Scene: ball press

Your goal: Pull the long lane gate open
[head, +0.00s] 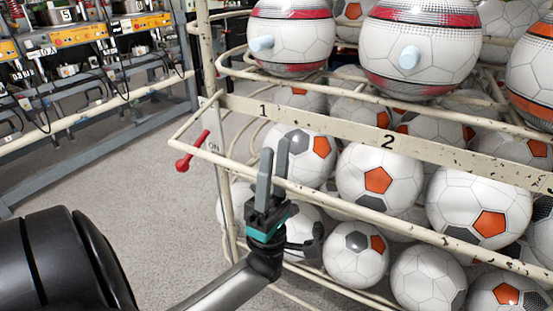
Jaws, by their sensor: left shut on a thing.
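The long lane gate (380,217) is a cream tube running across the front of the ball rack, with a bent end at the left. It slants down to the right in front of the lower balls. My left gripper (275,155), dark grey with a teal band, comes up from below at the gate's left part. Its two fingers straddle the tube and are shut on it. The exact contact is partly hidden by the fingers. A red-tipped lever (192,152) sits by the gate's left end, apart from the gripper. My right gripper is not in view.
Several white balls with orange and grey patches (380,178) fill the rack behind the gate. A chipped cream rail (330,125) numbered 1 and 2 runs above. Two red-banded balls (290,35) with pale blue pegs sit on top. Grey floor (120,180) is clear at left.

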